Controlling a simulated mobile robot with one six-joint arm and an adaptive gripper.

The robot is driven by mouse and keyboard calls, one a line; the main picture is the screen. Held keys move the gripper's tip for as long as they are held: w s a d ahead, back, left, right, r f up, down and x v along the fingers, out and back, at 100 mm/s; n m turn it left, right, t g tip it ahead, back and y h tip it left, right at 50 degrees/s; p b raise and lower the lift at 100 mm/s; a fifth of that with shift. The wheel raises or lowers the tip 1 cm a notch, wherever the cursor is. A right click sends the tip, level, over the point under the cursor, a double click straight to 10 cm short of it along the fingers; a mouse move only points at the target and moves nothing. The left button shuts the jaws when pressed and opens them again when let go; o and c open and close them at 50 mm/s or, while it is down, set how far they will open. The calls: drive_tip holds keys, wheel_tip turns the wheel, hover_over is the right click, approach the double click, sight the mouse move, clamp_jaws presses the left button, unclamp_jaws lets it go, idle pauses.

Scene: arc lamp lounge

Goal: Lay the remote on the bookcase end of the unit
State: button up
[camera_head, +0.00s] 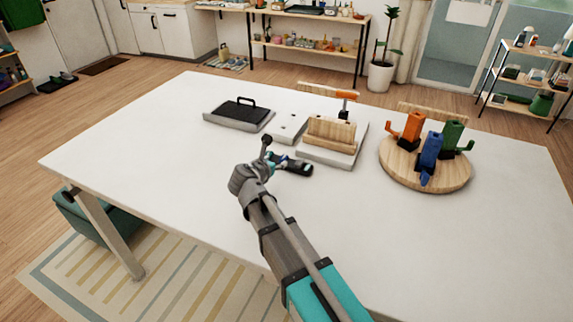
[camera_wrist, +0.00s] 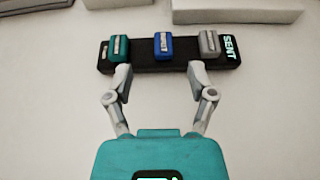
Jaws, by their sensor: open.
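A black bar (camera_wrist: 186,50), the only remote-like thing I see, lies flat on the white table. It carries teal, blue and grey blocks and the letters "SENT" at its right end. In the head view the black bar (camera_head: 298,168) shows just beyond my gripper (camera_head: 272,163), partly hidden by it. In the wrist view my gripper (camera_wrist: 160,76) is open, with its two fingertips apart at the bar's near edge and nothing held between them. The white table (camera_head: 130,150) is the large surface under everything. A shelf rack (camera_head: 528,75) stands beyond its right end.
A grey tray with a black handled panel (camera_head: 238,110), a small white plate (camera_head: 288,127) and a wooden block on a grey base (camera_head: 331,133) stand beyond the bar. A round wooden board (camera_head: 400,172) holds orange, blue and green pieces. The table's right front is clear.

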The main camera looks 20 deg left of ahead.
sight(283, 159)
drive_tip(key=shift+b+x, duration=1.05)
drive_tip(key=shift+x, duration=1.6)
drive_tip(key=shift+s+d, duration=0.15)
drive_tip(key=shift+c, duration=0.2)
clamp_jaws()
